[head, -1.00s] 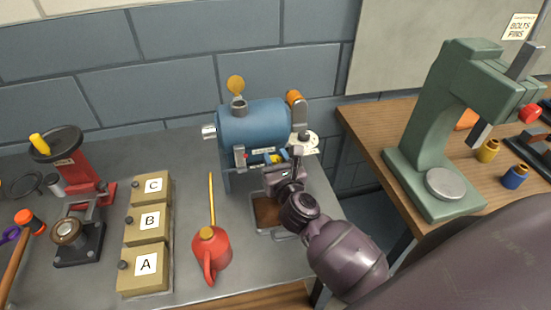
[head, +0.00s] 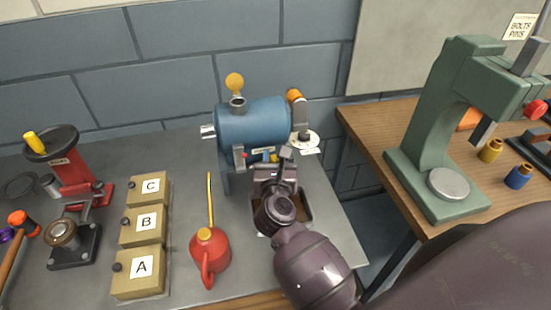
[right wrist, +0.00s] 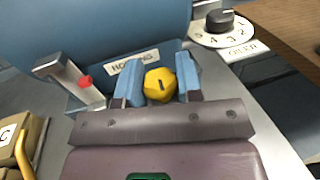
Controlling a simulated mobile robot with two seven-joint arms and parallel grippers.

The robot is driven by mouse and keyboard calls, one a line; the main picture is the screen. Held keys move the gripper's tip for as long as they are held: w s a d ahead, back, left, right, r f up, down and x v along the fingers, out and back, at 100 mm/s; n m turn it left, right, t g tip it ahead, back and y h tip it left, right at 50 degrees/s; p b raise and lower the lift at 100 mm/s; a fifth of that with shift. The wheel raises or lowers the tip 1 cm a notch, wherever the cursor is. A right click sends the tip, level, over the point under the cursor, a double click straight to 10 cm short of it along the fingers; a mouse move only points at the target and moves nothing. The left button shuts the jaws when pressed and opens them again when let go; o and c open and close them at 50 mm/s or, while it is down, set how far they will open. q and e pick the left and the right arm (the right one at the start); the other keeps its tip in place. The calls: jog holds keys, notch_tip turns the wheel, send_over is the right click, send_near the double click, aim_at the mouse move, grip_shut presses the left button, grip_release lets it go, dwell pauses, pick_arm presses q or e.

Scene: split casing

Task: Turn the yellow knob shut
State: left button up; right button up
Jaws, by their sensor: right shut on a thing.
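The yellow knob (right wrist: 160,85) sits on the front of the blue casing (head: 252,124), just right of a "HOUSING" label. It has a short dark mark on its face. My right gripper (right wrist: 158,84) has its two blue fingers on either side of the knob, closed on it. In the head view the right gripper (head: 274,159) is at the casing's lower front and hides most of the knob. My left gripper is not in view.
A lever with a red tip (right wrist: 85,82) is left of the knob. A black numbered dial (right wrist: 220,22) marked "OILER" is to the right. A tray (head: 306,206) lies below my gripper. A red oil can (head: 210,252) and lettered boxes (head: 139,265) stand left.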

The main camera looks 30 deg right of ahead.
jog(key=o, duration=0.9)
jog(key=shift+o, duration=0.2)
jog(key=b+v, duration=0.1)
jog(key=v, duration=0.6)
jog(key=shift+s+a, duration=0.15)
jog(key=shift+s, duration=0.05)
